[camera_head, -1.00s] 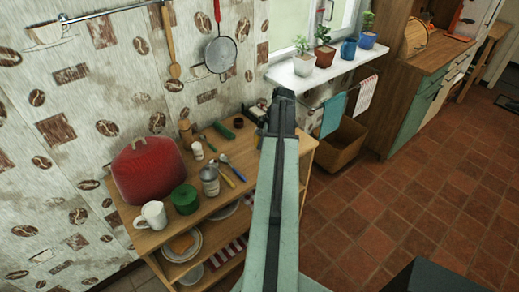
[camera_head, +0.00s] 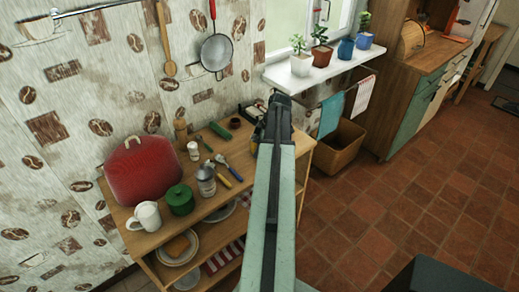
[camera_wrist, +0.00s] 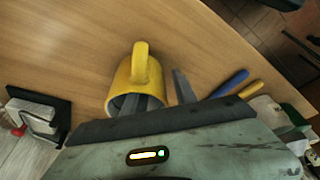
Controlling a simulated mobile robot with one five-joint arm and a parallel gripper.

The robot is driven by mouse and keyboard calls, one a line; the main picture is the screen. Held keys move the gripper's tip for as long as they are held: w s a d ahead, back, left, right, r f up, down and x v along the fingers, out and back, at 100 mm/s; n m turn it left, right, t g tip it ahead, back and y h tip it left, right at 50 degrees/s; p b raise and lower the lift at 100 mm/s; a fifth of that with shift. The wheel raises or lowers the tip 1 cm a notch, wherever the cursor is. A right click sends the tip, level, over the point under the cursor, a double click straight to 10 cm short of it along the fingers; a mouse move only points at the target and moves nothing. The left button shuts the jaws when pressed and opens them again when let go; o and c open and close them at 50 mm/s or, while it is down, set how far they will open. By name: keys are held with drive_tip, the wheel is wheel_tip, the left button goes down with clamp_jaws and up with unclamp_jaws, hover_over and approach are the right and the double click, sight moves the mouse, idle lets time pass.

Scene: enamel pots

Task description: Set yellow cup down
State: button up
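The yellow cup (camera_wrist: 138,84) shows in the wrist view, its handle pointing away from me and its mouth toward my gripper (camera_wrist: 164,92). One dark finger reaches into the cup's mouth. The other finger stands outside, to the right of the cup wall, with a narrow strip of wood seeming to show between. The fingers look apart, astride the wall. The cup is over the wooden top (camera_wrist: 75,60); whether its base touches it, I cannot tell.
Blue and yellow handles (camera_wrist: 230,83) lie right of the cup. A dark-backed object (camera_wrist: 38,115) is at left.

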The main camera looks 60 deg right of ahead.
drive_tip(key=p+v, duration=1.1)
drive_tip(key=v, duration=0.1)
drive_tip(key=shift+p, duration=0.3)
